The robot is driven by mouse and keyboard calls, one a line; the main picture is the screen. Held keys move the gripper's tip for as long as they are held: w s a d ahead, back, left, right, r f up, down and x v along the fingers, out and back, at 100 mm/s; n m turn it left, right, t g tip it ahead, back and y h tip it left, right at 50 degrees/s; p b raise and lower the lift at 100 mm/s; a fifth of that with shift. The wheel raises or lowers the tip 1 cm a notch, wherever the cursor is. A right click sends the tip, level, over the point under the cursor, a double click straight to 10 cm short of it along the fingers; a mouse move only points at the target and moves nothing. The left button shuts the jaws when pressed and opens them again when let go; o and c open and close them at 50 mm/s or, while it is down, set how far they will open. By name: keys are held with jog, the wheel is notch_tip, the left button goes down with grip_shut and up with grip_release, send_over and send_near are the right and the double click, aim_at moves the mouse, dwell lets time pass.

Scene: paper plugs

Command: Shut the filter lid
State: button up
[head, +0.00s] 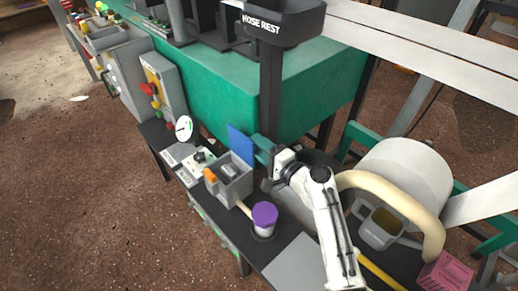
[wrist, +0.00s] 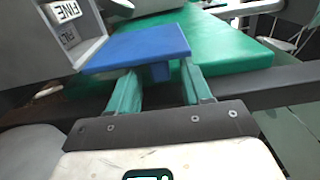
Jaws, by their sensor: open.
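The blue filter lid (head: 239,143) stands raised at the back edge of a grey box (head: 238,190) in the head view. In the wrist view the lid (wrist: 135,45) is a flat blue panel just beyond my fingers, with a small blue block under its near edge. My gripper (head: 262,148) has green fingers and is at the lid's right side in the head view. In the wrist view my gripper (wrist: 158,75) is open, with one finger on each side of the blue block. I cannot tell whether the fingers touch the lid.
A purple-capped container (head: 264,215) stands in front of the box on the dark bench. An orange part (head: 210,175) is at the box's left. A black hose rest post (head: 271,90) and green table (head: 210,75) stand close behind. A label reading FINE (wrist: 66,10) shows at left.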

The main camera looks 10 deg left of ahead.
jog(key=shift+w+a, duration=0.15)
jog(key=shift+a, duration=0.15)
jog(key=shift+c, duration=0.3)
grip_shut()
